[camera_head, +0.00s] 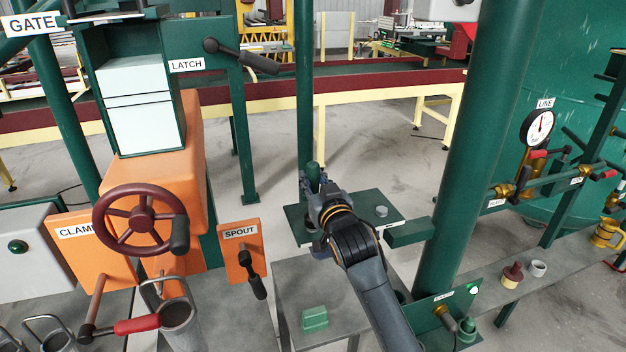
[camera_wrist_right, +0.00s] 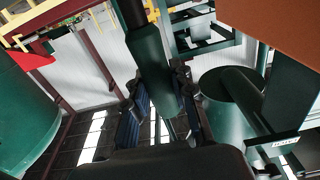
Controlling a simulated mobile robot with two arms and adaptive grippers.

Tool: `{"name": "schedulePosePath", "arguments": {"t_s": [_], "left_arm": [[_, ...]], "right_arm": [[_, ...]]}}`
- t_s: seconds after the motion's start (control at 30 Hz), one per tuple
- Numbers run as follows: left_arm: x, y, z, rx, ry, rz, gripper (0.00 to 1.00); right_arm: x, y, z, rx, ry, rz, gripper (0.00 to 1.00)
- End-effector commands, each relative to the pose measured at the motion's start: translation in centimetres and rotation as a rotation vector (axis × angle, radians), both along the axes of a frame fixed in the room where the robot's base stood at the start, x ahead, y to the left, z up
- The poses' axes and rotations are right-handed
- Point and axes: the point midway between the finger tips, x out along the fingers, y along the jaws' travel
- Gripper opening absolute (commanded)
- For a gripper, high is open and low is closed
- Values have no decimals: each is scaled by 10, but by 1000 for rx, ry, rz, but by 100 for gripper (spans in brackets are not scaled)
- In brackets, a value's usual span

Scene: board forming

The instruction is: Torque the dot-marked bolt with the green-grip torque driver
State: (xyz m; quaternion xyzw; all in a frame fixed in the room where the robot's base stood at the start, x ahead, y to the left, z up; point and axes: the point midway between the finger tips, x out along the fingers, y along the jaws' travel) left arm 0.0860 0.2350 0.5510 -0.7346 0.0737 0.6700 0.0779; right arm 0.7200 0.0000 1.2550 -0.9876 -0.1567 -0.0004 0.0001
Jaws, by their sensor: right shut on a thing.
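The green-grip torque driver (camera_head: 313,174) stands up out of my right gripper (camera_head: 318,198) over the left part of a small dark green plate (camera_head: 295,215). In the right wrist view, the driver's green grip (camera_wrist_right: 150,60) lies between the two fingers of my right gripper (camera_wrist_right: 160,90), which is shut on it. The driver's lower end is hidden by my gripper and arm. A grey bolt head (camera_head: 381,211) shows on the plate, right of my gripper; I cannot make out a dot on it. Other bolts may be hidden behind my arm. My left gripper is not in view.
A thick green post (camera_head: 465,150) stands right of the plate, with a green block (camera_head: 409,232) between them. A green block (camera_head: 315,318) rests on the grey table (camera_head: 290,275). The orange SPOUT panel (camera_head: 236,245) and maroon handwheel (camera_head: 138,212) are at left.

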Motion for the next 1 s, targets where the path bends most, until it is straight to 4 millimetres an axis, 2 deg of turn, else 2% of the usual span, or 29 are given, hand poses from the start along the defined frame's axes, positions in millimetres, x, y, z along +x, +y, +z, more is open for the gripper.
{"name": "schedulePosePath", "arguments": {"t_s": [0.37, 1.0], "left_arm": [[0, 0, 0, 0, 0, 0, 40], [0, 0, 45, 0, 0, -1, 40]], "right_arm": [[0, 0, -4, -1, 6, 0, 0], [0, 0, 50, 0, 0, 0, 0]]}}
